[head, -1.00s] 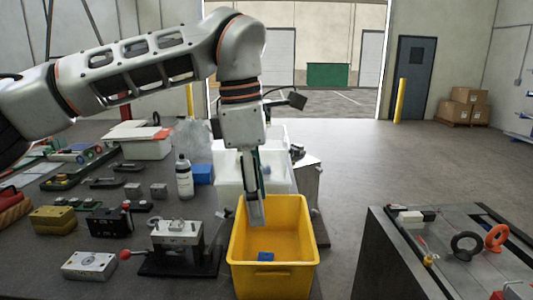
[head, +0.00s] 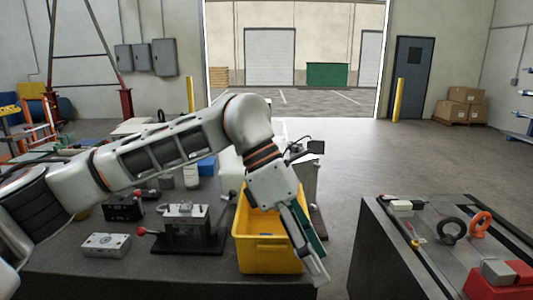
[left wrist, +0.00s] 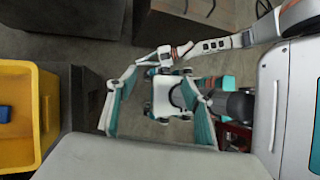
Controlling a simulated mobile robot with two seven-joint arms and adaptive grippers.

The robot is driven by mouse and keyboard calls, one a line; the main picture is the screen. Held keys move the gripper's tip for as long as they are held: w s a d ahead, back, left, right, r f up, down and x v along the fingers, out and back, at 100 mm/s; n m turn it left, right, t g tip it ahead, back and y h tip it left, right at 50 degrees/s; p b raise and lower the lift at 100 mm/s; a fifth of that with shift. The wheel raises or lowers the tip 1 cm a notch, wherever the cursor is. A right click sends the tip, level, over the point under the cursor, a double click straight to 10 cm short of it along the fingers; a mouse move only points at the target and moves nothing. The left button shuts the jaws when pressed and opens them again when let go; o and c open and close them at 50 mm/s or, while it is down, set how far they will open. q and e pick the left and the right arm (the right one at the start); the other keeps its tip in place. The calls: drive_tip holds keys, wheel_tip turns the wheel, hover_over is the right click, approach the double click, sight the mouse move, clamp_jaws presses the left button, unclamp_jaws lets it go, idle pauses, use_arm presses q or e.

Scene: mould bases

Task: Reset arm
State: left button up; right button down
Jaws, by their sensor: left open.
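My left gripper (head: 313,255) hangs in front of the right side of the yellow bin in the head view, pointing down and tilted to the right. Its fingers are apart with nothing between them, and they also show apart in the left wrist view (left wrist: 157,108). The left arm reaches in from the left, bent at the wrist, and hides part of the table and bin.
The yellow bin (head: 265,258) stands at the table's right edge; a blue block (left wrist: 4,114) lies inside it. A fixture with a red-knobbed lever (head: 186,228) and a metal block (head: 106,244) sit left. Another bench (head: 385,250) stands right, across a floor gap.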

use_arm(q)
drive_tip(key=s+d+r+n+g+h, duration=0.2)
drive_tip(key=s+d+n+g+h, duration=0.3)
drive_tip(key=d+h, duration=0.45)
drive_tip(key=w+a+f+n+t+h, duration=0.35)
drive_tip(key=w+a+n+t, duration=0.2)
drive_tip(key=n+t, duration=0.45)
drive_tip(key=w+a+f+n+t+h, duration=0.2)
drive_tip(key=w+a+n+t+h, duration=0.2)
drive_tip(key=w+n+t, duration=0.5)
drive_tip(key=s+a+f+n+t+y, duration=0.1)
drive_tip(key=a+f+n+t+y, duration=0.3)
drive_tip(key=a+f+n+y, duration=0.5)
drive_tip(key=a+f+n+t+y, duration=0.3)
drive_tip(key=a+f+n+y, duration=0.25)
drive_tip(key=f+n, duration=0.6)
drive_tip(key=s+a+f+n+g+y, duration=0.2)
drive_tip(key=s+a+f, duration=0.2)
drive_tip(key=s+f, duration=0.2)
drive_tip(key=s+a+f+n+g+y, duration=0.1)
drive_tip(key=s+a+f, duration=0.4)
drive_tip(key=f, duration=0.5)
drive_tip(key=s+a+f+n+g+y, duration=0.2)
drive_tip(key=s+a+f+n+g, duration=0.1)
drive_tip(key=s+a+f, duration=0.2)
wheel_tip(320, 180, down, 3)
drive_tip(key=shift+s+f+y, duration=0.2)
drive_tip(key=shift+s+y, duration=0.15)
drive_tip(key=shift+s, duration=0.6)
